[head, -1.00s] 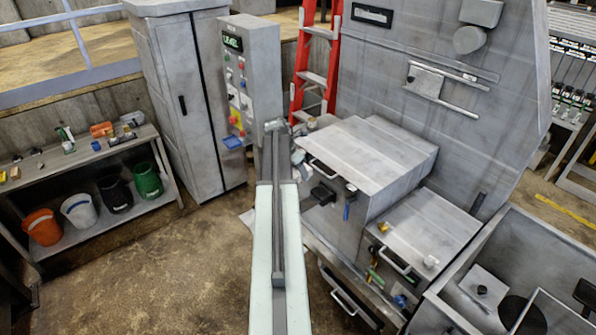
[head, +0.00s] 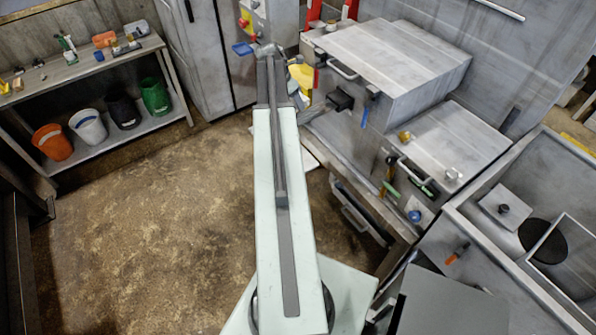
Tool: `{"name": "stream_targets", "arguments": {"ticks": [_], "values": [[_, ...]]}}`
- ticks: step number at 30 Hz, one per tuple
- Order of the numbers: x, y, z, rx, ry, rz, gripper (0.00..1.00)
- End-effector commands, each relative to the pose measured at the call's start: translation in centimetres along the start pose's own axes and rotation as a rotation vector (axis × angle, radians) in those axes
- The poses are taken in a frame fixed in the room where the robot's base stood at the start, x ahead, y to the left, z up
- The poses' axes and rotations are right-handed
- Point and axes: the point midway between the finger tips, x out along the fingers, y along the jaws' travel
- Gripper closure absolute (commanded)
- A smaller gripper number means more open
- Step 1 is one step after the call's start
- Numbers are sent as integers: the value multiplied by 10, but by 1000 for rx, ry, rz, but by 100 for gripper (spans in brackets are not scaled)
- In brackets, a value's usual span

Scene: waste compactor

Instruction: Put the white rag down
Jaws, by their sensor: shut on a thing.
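My arm reaches away from me up the middle of the head view. My gripper (head: 296,92) is at its far end, mostly hidden behind the arm, beside the front of the grey machine. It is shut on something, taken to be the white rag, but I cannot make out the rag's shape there. A small white lump (head: 453,174) lies on the lower grey box; I cannot tell what it is.
The upper grey box (head: 395,55) and lower grey box (head: 450,140) have protruding handles. An open grey bin (head: 470,215) stands at right. A shelf bench (head: 110,62) with several buckets stands at left. The brown floor (head: 165,230) between is clear.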

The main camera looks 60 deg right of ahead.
Motion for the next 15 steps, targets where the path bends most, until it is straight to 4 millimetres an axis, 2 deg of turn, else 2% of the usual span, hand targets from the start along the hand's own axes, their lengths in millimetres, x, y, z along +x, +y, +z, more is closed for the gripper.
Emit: {"name": "stream_targets", "arguments": {"ticks": [1, 15], "values": [[23, 2, -17, -1, 0, 0, 74], [102, 16, -101, 3, 3, -3, 74]]}}
